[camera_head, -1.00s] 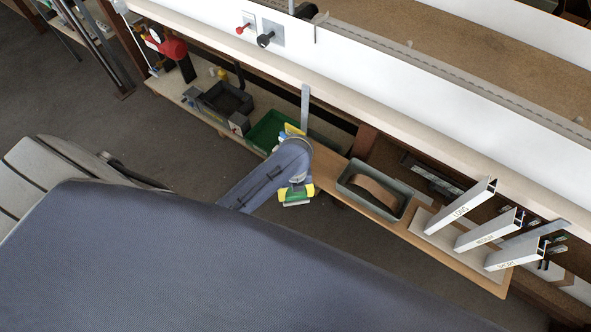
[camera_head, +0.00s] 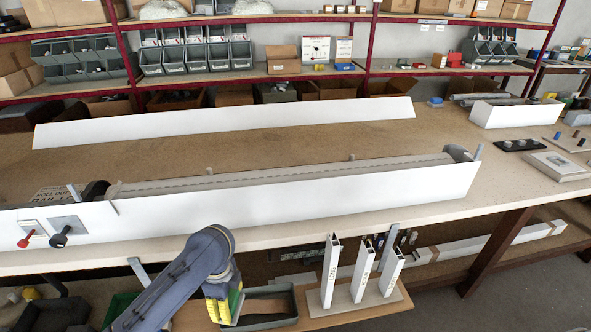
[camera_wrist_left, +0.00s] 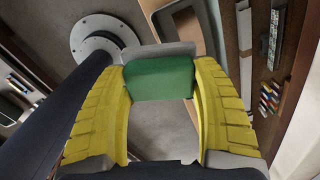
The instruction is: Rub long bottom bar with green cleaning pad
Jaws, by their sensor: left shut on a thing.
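My left gripper (camera_head: 227,303) has yellow fingers and hangs at the front of the bench, by the lower shelf. In the left wrist view its fingers (camera_wrist_left: 163,95) are shut on a green cleaning pad (camera_wrist_left: 160,80) with a grey edge. The pad is mostly hidden in the head view. A long white bar (camera_head: 230,121) lies on the bench top towards the back. Another long white profile (camera_head: 300,200) runs along the bench front. I cannot tell from a label which is the long bottom bar. My right gripper is not in view.
Upright white labelled profiles (camera_head: 331,272) stand on a board right of my left gripper. A grey-green bin (camera_head: 283,322) is beside it. Red and black knobs (camera_head: 59,240) stick out at the front left. The brown bench top (camera_head: 300,150) is clear between the two long white pieces.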

